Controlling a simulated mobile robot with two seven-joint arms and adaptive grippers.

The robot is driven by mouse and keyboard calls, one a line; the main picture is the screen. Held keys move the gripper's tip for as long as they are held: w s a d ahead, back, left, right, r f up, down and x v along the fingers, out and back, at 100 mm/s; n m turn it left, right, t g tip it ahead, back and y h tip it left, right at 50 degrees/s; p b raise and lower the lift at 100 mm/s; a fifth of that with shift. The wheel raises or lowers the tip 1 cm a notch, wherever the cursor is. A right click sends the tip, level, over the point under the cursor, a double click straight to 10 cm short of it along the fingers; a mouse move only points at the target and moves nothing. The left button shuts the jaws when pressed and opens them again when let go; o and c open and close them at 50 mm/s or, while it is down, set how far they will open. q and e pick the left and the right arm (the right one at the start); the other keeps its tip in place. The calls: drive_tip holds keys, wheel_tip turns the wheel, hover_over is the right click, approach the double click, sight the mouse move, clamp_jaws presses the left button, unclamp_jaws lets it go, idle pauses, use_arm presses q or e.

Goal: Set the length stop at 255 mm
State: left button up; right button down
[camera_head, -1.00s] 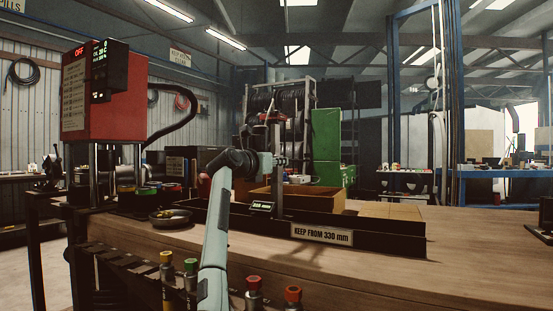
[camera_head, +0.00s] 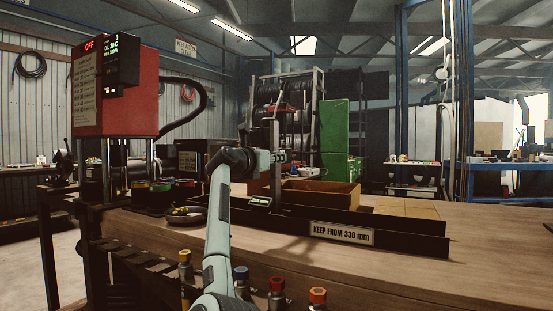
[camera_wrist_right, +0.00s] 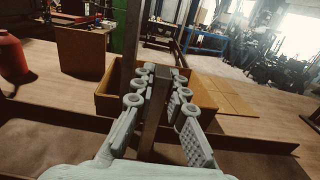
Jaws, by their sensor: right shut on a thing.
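The length stop has a dark upright post (camera_head: 275,135) and a small lit display (camera_head: 260,201) at its foot, on a long dark rail (camera_head: 405,225) on the bench. The display's digits are too small to read surely. My right gripper (camera_head: 278,157) is at the post, well above the rail. In the right wrist view, my right gripper (camera_wrist_right: 160,90) has its fingers on both sides of the post (camera_wrist_right: 150,125) and is shut on it. A sign (camera_head: 342,234) on the rail's front reads "KEEP FROM 330 mm". My left gripper is not in view.
A brown open box (camera_head: 335,197) stands behind the rail. A dark bowl (camera_head: 187,216) sits left of the rail. The red crimper (camera_head: 118,95), its screen showing "OFF", stands at the left. Several colour-capped fittings (camera_head: 277,285) are along the bench's front. The bench's right side is clear.

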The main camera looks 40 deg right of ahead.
drive_tip(key=c, duration=1.5)
unclamp_jaws()
drive_tip(key=shift+c, duration=0.2)
drive_tip(key=v, duration=1.2)
